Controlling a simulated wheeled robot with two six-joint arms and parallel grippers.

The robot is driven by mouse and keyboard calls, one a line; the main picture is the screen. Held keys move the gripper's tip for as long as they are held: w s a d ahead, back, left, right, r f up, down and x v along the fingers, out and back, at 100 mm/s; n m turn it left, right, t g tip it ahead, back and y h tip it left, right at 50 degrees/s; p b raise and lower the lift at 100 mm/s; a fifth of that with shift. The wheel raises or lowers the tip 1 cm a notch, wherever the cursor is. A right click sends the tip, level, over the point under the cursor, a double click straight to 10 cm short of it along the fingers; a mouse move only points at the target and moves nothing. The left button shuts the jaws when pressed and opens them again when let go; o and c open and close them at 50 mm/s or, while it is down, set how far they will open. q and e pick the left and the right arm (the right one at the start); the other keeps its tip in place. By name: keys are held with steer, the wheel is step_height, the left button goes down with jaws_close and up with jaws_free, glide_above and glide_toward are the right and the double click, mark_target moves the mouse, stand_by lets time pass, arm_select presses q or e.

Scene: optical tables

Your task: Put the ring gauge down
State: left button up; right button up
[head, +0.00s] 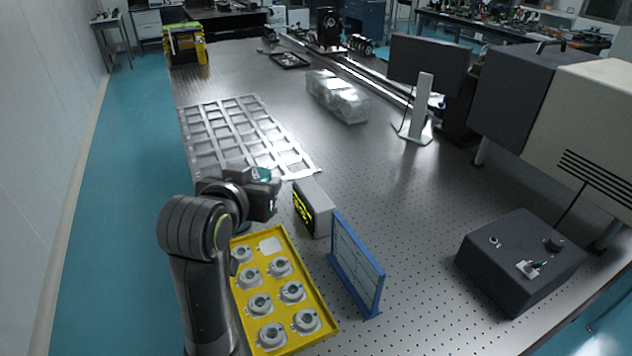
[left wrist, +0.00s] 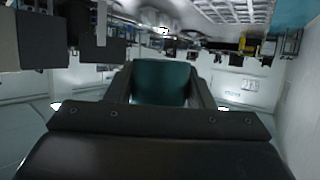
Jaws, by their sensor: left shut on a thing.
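My left gripper (head: 264,184) is shut on a dark teal thing, the ring gauge (head: 262,173), and holds it above the table between the grid plate and the yellow tray. In the left wrist view the ring gauge (left wrist: 160,82) fills the gap between the two dark fingers; its ring shape and hole cannot be made out. The yellow tray (head: 325,319) stands below and to the right of my left arm. It holds several grey round fittings and a pale square place at its far end. My right gripper is not in view.
A grey box with a yellow-lit display (head: 315,205) and a blue-framed board (head: 357,266) stand right of the tray. A metal grid plate (head: 214,131) lies beyond the gripper. A dark control box (head: 520,260) stands at right. The table between is clear.

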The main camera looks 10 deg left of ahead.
arm_select(q)
steer(key=w+f+m+h+b, duration=0.1)
steer(key=w+f+b, duration=0.1)
steer(key=f, duration=0.5)
steer(key=w+f+m+h+b, duration=0.1)
steer(key=w+f+h+b, duration=0.1)
steer(key=f+b, duration=0.3)
steer(key=w+f+m+g+h+b, duration=0.1)
steer(key=w+f+b, duration=0.2)
steer(key=f, duration=0.8)
steer(key=shift+w+a+m, duration=0.25)
steer(key=shift+w+m, duration=0.15)
steer(key=shift+w, duration=0.25)
steer(key=shift+f+b, duration=0.35)
steer(key=shift+f, duration=1.8)
